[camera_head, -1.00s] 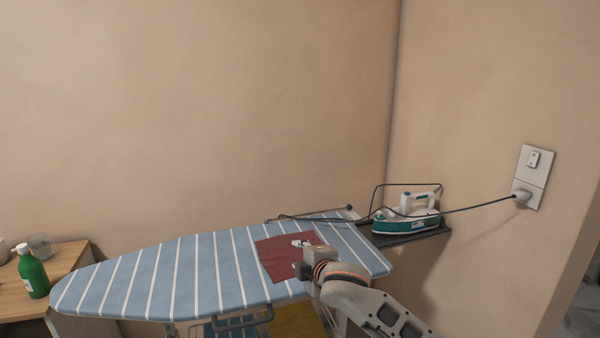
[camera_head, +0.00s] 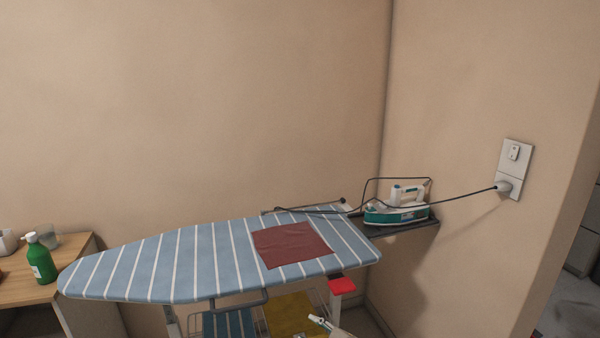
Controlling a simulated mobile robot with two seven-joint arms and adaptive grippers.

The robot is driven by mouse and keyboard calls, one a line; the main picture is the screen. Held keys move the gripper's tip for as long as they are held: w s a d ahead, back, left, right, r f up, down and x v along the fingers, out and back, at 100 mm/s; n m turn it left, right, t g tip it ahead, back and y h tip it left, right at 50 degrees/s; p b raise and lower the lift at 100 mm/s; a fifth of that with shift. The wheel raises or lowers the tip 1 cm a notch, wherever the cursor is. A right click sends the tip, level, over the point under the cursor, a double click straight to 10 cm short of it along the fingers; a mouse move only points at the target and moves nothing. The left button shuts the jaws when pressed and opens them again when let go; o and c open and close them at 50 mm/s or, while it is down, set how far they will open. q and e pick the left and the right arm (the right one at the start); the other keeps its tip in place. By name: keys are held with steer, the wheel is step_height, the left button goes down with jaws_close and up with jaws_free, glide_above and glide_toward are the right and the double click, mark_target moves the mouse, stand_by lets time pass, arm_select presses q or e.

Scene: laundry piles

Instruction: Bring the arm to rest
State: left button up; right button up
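My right gripper (camera_head: 309,329) shows only in part at the bottom edge of the head view, in front of the ironing board. Its pale fingertips look apart, with nothing seen between them; the rest of the arm is out of frame. My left gripper is not in view. A dark red cloth (camera_head: 291,244) lies flat on the blue-and-white striped ironing board (camera_head: 150,265), clear of the gripper.
A green-and-white iron (camera_head: 398,208) stands on the rest at the board's right end, its cord running to a wall socket (camera_head: 504,187). A green bottle (camera_head: 40,262) stands on the wooden table (camera_head: 70,247) at left. A red-topped item (camera_head: 342,286) is below the board.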

steer(key=s+d+f+m+h, duration=0.1)
steer(key=s+d+f+m, duration=0.2)
steer(key=s, duration=0.6)
steer(key=s+d+f+m+h, duration=0.1)
steer(key=s+d+f+m, duration=0.3)
steer(key=s+d+f, duration=0.4)
steer(key=s+d+f+m+g+h, duration=0.1)
steer(key=s+d+f+m, duration=0.2)
steer(key=s, duration=0.9)
steer(key=d+f, duration=0.2)
steer(key=d, duration=0.1)
steer(key=shift+f, duration=0.2)
